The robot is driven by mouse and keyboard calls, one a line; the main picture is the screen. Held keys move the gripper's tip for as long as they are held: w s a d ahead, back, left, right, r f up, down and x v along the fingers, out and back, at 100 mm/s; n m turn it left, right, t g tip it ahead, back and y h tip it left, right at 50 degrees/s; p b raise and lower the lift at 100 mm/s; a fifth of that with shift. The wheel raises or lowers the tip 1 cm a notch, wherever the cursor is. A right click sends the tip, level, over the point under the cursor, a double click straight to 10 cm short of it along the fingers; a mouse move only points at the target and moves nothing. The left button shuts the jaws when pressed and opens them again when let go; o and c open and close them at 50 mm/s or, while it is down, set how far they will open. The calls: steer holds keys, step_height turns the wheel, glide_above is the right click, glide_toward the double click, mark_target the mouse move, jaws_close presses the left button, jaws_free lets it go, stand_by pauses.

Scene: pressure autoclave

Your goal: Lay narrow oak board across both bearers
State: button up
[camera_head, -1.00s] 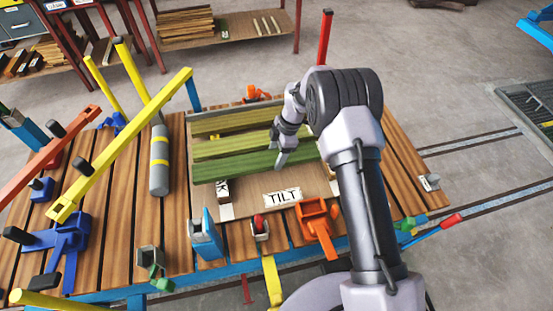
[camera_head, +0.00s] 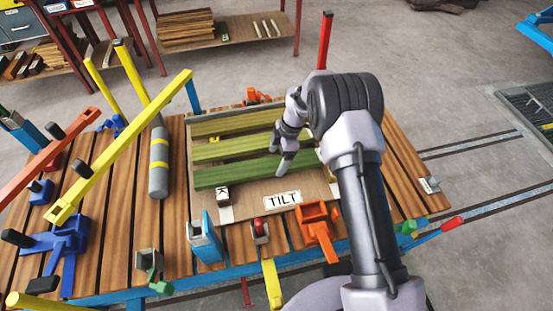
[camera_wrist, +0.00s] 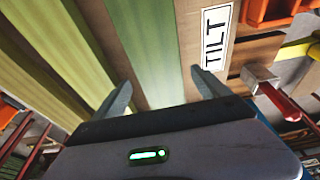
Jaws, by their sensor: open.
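Three long greenish boards lie side by side on a flat brown panel on the slatted table. The far one (camera_head: 235,121) and middle one (camera_head: 225,150) are yellow-green; the near one (camera_head: 235,173) is darker green. No label tells which is oak. My gripper (camera_head: 284,168) is over the right part of the near board. In the wrist view, my gripper (camera_wrist: 160,95) is open, its fingers on either side of the green board (camera_wrist: 166,50), with gaps. The bearers are mostly hidden under the boards; I cannot make them out clearly.
A TILT label (camera_head: 282,200) lies on the panel (camera_head: 250,213) in front of the boards. An orange clamp (camera_head: 318,222) and a red-knobbed fitting (camera_head: 259,230) stand at the near edge. A grey cylinder (camera_head: 159,165) and a yellow bar (camera_head: 125,140) are at left.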

steer(key=s+d+r+m+t+p, duration=0.1)
steer(key=d+r+m+p, duration=0.15)
steer(key=r, duration=1.05)
steer(key=s+d+r+m+t+p, duration=0.1)
steer(key=s+d+r+m, duration=0.2)
steer(key=r, duration=0.9)
steer(key=s+d+r+m+t, duration=0.2)
steer(key=s+d+r+m, duration=0.1)
steer(key=s+r+m, duration=0.65)
steer(key=s+d+r+m+t, duration=0.1)
steer(key=s+d+r+m, duration=0.1)
steer(key=s+m, duration=0.3)
steer(key=s+d+r+m+t+h, duration=0.1)
steer(key=s+m, duration=0.4)
steer(key=s, duration=0.7)
steer(key=shift+s+d+r+m+t, duration=0.3)
steer(key=shift+s+d+r, duration=0.05)
steer(key=shift+r, duration=0.15)
